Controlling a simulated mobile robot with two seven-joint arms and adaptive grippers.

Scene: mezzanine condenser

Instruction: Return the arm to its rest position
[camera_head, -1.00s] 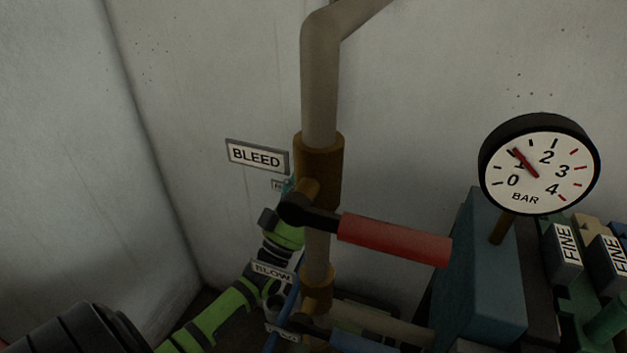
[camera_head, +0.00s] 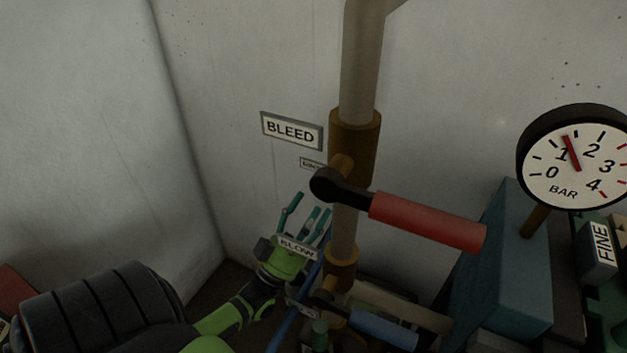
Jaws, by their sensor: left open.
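My left arm comes in from the lower left, green and black. My left gripper (camera_head: 307,218) is open and empty, its teal fingers pointing up, left of the vertical pipe (camera_head: 362,75). The red-handled lever (camera_head: 428,221) on the pipe points right and slightly down, apart from the gripper. The blue-handled lever (camera_head: 382,328) below also points right. My right gripper is not in view.
A pressure gauge (camera_head: 574,160) at the right reads a little above 1 bar. A blue-grey box (camera_head: 500,270) stands below it, with FINE-labelled parts (camera_head: 600,243) beside it. Bare wall (camera_head: 80,120) fills the left, with a corner behind the arm.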

